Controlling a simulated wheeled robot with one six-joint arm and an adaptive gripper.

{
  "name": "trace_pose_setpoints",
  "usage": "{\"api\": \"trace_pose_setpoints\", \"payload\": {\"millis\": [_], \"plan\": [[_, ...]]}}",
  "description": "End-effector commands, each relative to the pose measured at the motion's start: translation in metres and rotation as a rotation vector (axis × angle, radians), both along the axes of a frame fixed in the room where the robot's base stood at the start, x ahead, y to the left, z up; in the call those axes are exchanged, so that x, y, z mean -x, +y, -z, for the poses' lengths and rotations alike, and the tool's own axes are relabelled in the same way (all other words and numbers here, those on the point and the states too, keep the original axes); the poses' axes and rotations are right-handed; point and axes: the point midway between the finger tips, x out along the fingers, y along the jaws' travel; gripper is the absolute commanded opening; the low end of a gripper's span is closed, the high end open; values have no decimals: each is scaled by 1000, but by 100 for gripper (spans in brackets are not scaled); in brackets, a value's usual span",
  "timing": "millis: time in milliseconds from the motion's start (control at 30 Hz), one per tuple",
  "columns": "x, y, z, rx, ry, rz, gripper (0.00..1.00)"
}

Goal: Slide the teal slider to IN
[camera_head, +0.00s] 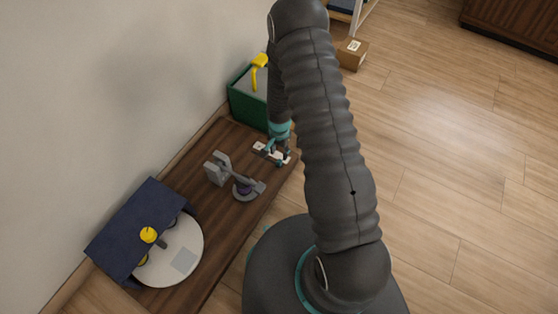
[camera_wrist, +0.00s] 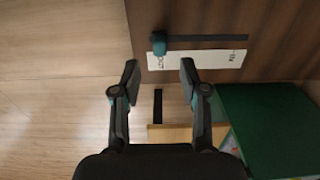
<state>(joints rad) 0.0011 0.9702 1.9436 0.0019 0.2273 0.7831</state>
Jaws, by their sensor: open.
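The teal slider (camera_wrist: 158,43) sits at the left end of a dark straight slot (camera_wrist: 210,42) in the wrist view. A white label strip (camera_wrist: 195,61) runs along the slot, with small dark lettering near each end that is hard to read. My gripper (camera_wrist: 160,72) is open and empty, its two fingertips apart on either side of the slider's line and a little short of it in the picture. In the head view my gripper (camera_head: 279,148) is over the white strip (camera_head: 260,147) at the far end of the wooden bench, and it hides part of the strip and the slider.
A green bin (camera_head: 236,104) with a yellow item (camera_head: 259,66) stands beyond the strip; the bin also fills the wrist view's lower right (camera_wrist: 265,120). A grey bracket (camera_head: 217,169) stands nearby on the bench (camera_head: 215,206).

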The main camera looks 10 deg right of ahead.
Motion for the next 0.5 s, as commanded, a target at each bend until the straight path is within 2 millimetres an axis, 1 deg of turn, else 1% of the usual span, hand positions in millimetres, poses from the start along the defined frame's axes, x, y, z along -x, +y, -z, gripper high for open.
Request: {"api": "trace_pose_setpoints", "payload": {"millis": [33,200,300,500], "plan": [[1,0,12,0,3,0,44],[1,0,39,0,3,0,44],[1,0,50,0,1,0,44],[1,0,61,-1,1,-1,44]]}}
